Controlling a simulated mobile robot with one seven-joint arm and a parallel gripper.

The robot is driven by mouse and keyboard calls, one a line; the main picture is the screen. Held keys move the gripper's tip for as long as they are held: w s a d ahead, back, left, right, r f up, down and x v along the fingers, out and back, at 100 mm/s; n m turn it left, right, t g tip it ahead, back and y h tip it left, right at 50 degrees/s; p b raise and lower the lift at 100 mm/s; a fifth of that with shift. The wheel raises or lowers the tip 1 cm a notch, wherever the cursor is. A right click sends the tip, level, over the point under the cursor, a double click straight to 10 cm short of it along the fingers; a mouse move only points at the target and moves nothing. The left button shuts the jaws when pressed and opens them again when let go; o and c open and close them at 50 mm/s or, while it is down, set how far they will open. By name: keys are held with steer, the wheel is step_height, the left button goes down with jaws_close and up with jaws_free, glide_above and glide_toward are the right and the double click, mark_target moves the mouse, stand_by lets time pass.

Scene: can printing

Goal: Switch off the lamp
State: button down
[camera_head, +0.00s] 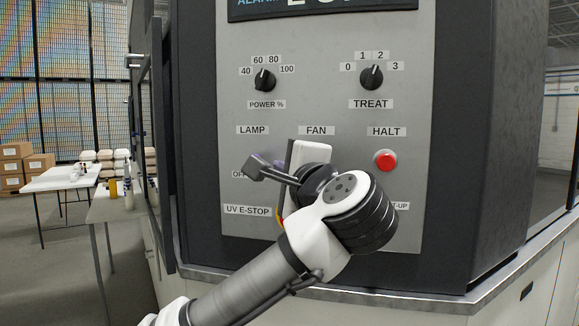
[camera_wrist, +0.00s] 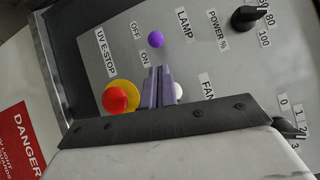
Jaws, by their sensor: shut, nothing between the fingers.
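The lamp control is a round purple button (camera_wrist: 155,40) in the wrist view, beside the LAMP label (camera_wrist: 184,23) and the OFF and ON labels. In the head view my gripper hides it. My gripper (camera_head: 255,165) is shut and empty in front of the panel, below the LAMP label. In the wrist view the closed fingers (camera_wrist: 159,72) point toward the purple button, which shows just past their tips. I cannot tell whether they touch it.
A red UV E-STOP button (camera_wrist: 115,98) on a yellow ring sits close beside the fingers. A white button (camera_wrist: 178,90) is partly hidden on their other side. Power (camera_head: 265,79) and treat (camera_head: 371,77) knobs are above. A red HALT button (camera_head: 385,160) is right of my arm.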

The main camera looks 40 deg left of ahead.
steer(key=p+x, duration=0.1)
steer(key=x, duration=0.4)
steer(key=shift+s, duration=0.15)
steer(key=shift+s+a+m+t+h, duration=0.15)
steer(key=shift+m+t+h, duration=0.15)
steer(key=shift+t, duration=0.1)
steer(key=shift+s+a+m+t+h, duration=0.15)
steer(key=shift+s+m+t+h, duration=0.15)
steer(key=shift+t+h, duration=0.15)
steer(key=s+a+m+t+h, duration=0.1)
steer(key=m+t+h, duration=0.1)
steer(key=s+a+m+t+h+p, duration=0.1)
steer(key=m+h, duration=0.1)
steer(key=h, duration=0.1)
steer(key=s+a+m+t+h, duration=0.1)
steer(key=m+t+h, duration=0.1)
steer(key=shift+a+t+h, duration=0.1)
steer(key=shift+t+h, duration=0.15)
steer(key=shift+t, duration=0.1)
steer(key=shift+s, duration=0.1)
